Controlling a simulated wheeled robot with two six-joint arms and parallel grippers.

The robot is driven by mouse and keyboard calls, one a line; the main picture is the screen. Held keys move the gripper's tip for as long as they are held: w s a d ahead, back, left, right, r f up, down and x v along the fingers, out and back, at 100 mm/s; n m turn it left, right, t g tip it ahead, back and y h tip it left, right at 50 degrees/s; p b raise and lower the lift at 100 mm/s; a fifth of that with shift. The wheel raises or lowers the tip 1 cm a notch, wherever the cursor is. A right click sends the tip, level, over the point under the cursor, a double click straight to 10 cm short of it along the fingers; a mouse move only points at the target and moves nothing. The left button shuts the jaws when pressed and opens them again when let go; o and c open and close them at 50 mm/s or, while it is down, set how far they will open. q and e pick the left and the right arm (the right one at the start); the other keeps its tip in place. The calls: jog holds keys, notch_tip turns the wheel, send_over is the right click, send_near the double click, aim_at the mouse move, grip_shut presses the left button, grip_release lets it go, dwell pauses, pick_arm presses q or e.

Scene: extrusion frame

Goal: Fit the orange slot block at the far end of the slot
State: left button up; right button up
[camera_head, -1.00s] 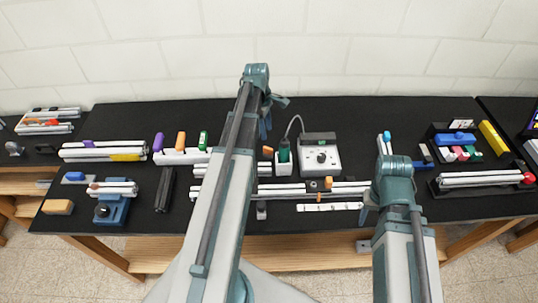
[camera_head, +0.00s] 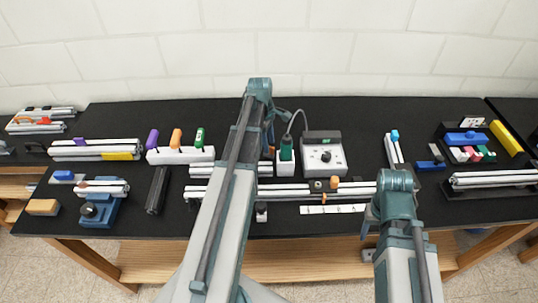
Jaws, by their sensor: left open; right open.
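A long light-grey extrusion (camera_head: 355,188) lies across the middle of the table, with its left part partly behind my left arm. A small orange block (camera_head: 334,182) sits at its upper edge, beside a dark round piece. A smaller orange piece (camera_head: 323,198) is just below it on the front side. I cannot tell which of the two is the slot block or whether either is in the slot. My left gripper (camera_head: 270,122) is open above the table's back half, partly hidden by its arm. My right gripper (camera_head: 370,217) is open near the front edge, right of the white marked strip.
A grey box with a dial (camera_head: 325,158) and a green-topped white holder (camera_head: 286,162) stand behind the extrusion. A white rack of coloured handles (camera_head: 180,155) stands left. A marked strip (camera_head: 332,209) lies in front. Table is clear along the back.

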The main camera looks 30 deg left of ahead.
pick_arm(q)
notch_tip(320, 180, down, 4)
jog(key=b, duration=0.2)
jog(key=shift+w+r+b, duration=0.1)
jog(key=shift+w+b, duration=0.05)
jog(key=shift+b, duration=0.25)
jog(key=shift+r, duration=0.1)
grip_shut()
